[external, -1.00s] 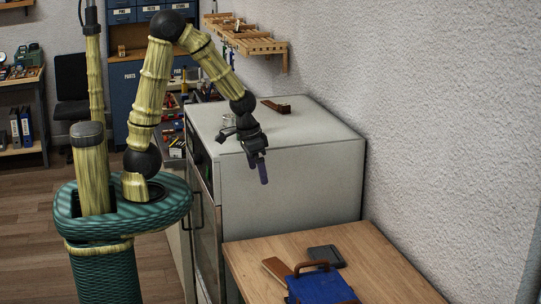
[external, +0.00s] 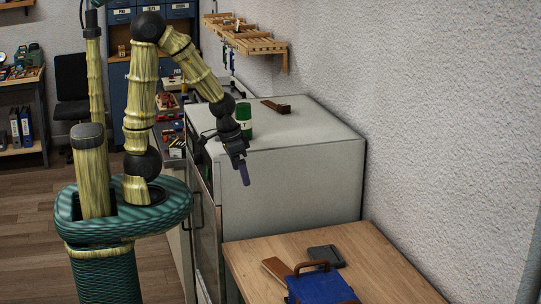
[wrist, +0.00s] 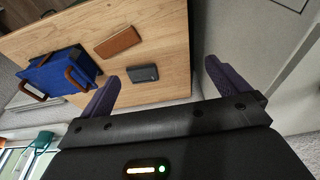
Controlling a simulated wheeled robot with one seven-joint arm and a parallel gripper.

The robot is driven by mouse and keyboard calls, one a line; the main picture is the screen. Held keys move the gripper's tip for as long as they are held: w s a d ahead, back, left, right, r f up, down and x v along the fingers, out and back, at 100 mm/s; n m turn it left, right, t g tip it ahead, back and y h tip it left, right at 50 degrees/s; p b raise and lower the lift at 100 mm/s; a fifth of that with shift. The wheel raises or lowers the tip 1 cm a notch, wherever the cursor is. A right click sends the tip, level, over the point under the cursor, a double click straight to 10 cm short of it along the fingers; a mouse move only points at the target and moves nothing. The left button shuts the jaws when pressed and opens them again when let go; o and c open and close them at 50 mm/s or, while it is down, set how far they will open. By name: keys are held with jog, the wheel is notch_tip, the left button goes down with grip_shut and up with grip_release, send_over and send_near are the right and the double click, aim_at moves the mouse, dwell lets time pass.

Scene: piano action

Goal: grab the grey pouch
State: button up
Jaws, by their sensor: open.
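The grey pouch (external: 326,256) is a small dark, flat thing lying on the wooden table. It also shows in the wrist view (wrist: 143,74), just beyond my left finger. My gripper (external: 245,174) hangs at the front edge of the pale cabinet, above and away from the table. In the wrist view my gripper (wrist: 161,70) has its two purple fingers wide apart with nothing between them.
On the wooden table (external: 375,262), a blue bag (external: 318,287) with brown handles and a brown flat case (external: 276,270) lie close to the pouch. The pale cabinet (external: 300,180) stands behind the table. A green container (external: 244,120) is on its top.

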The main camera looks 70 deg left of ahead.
jog(key=w+d+f+n+g+h+b, duration=0.2)
jog(key=w+f+n, duration=0.2)
jog(key=w+f, duration=0.15)
jog(key=n+g+h+b, duration=0.2)
jog(key=n+h+b, duration=0.3)
jog(key=n+h, duration=0.7)
send_over(323, 249)
jog(key=shift+n+y, duration=0.4)
jog(key=shift+n, duration=0.1)
jog(key=f, duration=1.4)
jog(key=shift+s+d, duration=0.15)
jog(key=shift+s, duration=0.05)
jog(key=shift+w+t, duration=0.2)
jog(key=shift+t, duration=0.1)
jog(key=shift+f, duration=0.1)
jog(key=shift+f+p, duration=0.55)
jog(key=shift+f, duration=1.3)
jog(key=shift+f, duration=0.1)
